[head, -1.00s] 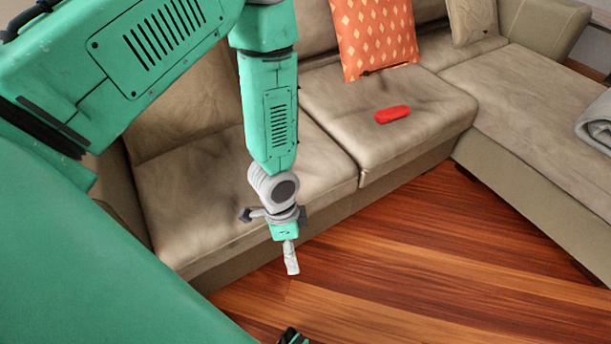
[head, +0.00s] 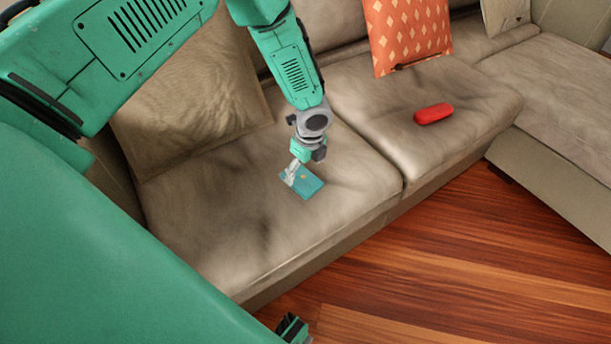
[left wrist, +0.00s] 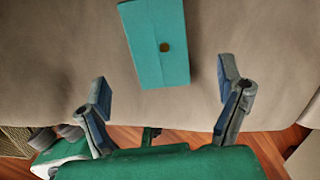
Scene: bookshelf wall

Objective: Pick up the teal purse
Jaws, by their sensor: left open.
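The teal purse (head: 308,187) lies flat on the left seat cushion of the sofa. In the left wrist view the purse (left wrist: 155,42) is a teal rectangle with a small round brown clasp, and its top end is cut off by the frame. My left gripper (head: 291,174) is over the purse's left part in the head view and hides some of it. In the left wrist view my left gripper (left wrist: 164,100) is open and empty, its two fingers spread wide, with the purse ahead of and between them. I cannot tell the exact height gap.
A red case (head: 434,113) lies on the seat cushion to the right. An orange patterned pillow (head: 408,32) and a beige pillow (head: 190,100) lean on the sofa back. The wooden floor (head: 450,265) in front is clear.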

